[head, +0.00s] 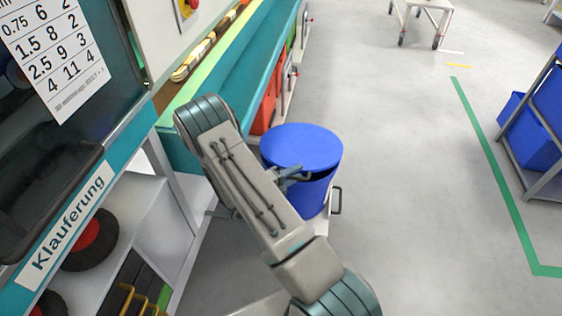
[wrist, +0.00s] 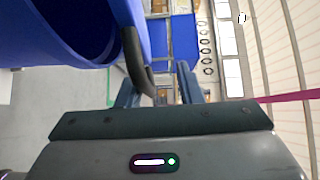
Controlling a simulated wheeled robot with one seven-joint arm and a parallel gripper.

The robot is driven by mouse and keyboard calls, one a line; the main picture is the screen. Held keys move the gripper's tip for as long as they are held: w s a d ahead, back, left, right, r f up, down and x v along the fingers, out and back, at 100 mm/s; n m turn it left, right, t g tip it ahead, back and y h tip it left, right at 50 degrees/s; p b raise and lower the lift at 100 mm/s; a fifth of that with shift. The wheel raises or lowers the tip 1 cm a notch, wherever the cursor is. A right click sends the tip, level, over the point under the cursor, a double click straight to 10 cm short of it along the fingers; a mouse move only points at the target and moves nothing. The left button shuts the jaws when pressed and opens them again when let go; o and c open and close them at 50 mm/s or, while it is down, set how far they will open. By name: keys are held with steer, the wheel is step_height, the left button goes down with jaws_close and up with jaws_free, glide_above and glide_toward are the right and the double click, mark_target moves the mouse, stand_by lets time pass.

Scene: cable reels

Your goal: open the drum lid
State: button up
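My gripper (head: 297,176) is at that lid edge, partly hidden by my arm. In the wrist view the drum (wrist: 60,45) fills the upper left and the lid (wrist: 128,20) shows edge-on. A dark curved handle (wrist: 138,65) on the lid reaches down between the fingers of my gripper (wrist: 157,85), nearer the left finger. The fingers are apart, with space right of the handle.
The workbench with a teal edge (head: 235,70) runs along the left, shelves with reels (head: 92,240) below. A rack with blue bins (head: 530,135) stands right. The floor between is clear.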

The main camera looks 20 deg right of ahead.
step_height(320, 180, down, 8)
steer(key=m+h+b, duration=0.2)
steer(key=b, duration=0.6)
steer(key=s+r+p+v, duration=0.1)
steer(key=r+p+v, duration=0.15)
steer(key=v, duration=1.15)
steer(key=s+d+r+m+g+y+p, duration=0.1)
steer(key=s+r+m+g+y+p, duration=0.1)
steer(key=r+m, duration=0.6)
steer(key=s+r+m+g+y+p, duration=0.2)
steer(key=s+r+m+y+p, duration=0.3)
steer(key=r, duration=1.1)
steer(key=s+d+r+m+g+y+p, duration=0.1)
steer(key=s+r+m+g+y+p, duration=0.2)
steer(key=r+m+y+p, duration=0.3)
steer(key=shift+s+d+r+m+y+p, duration=0.3)
steer(key=shift+s+r+m+p, duration=0.4)
steer(key=shift+r+m+p, duration=1.8)
steer(key=shift+r+m+b, duration=0.55)
steer(key=shift+m+b, duration=0.05)
steer(key=shift+b, duration=0.05)
